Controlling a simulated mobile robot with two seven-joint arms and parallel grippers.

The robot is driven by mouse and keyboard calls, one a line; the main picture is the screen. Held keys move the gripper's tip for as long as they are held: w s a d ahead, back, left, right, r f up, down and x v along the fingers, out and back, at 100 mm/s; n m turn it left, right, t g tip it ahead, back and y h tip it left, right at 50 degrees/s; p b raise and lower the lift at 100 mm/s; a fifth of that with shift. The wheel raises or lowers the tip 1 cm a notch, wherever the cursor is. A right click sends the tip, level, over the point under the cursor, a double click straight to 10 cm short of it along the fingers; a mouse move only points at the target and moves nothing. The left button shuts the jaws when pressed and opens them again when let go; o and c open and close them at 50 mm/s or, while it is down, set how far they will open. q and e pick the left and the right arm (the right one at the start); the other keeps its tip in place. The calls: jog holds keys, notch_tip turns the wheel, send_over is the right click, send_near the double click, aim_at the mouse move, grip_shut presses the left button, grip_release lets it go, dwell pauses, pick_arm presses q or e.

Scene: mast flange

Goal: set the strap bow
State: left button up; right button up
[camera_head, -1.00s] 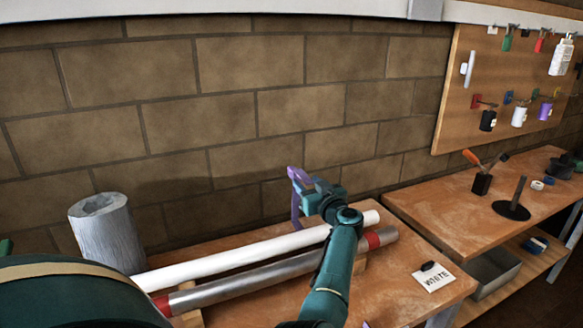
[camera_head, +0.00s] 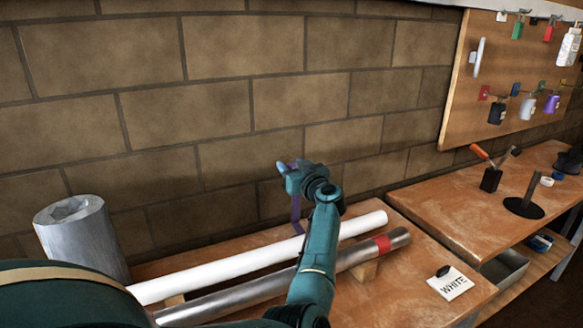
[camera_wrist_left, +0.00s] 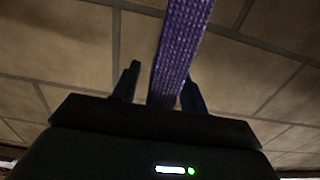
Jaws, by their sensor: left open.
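A purple strap (camera_head: 296,213) hangs down from the tip of my left gripper (camera_head: 285,168), above and behind the white pipe (camera_head: 265,257). In the left wrist view the woven purple strap (camera_wrist_left: 181,45) runs up between the two dark fingers of my left gripper (camera_wrist_left: 160,88). The fingers are apart, with a gap on the left side of the strap; whether the right finger touches it I cannot tell. The strap's lower end and its bow shape are hard to make out. My right gripper is not in view.
A grey cylinder (camera_head: 80,240) stands at the left. Another bench (camera_head: 455,215) holds several tools under a pegboard (camera_head: 470,75). A brick wall (camera_head: 240,100) is close behind.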

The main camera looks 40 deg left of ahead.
pick_arm(q)
jog(key=shift+c, duration=0.4)
grip_shut()
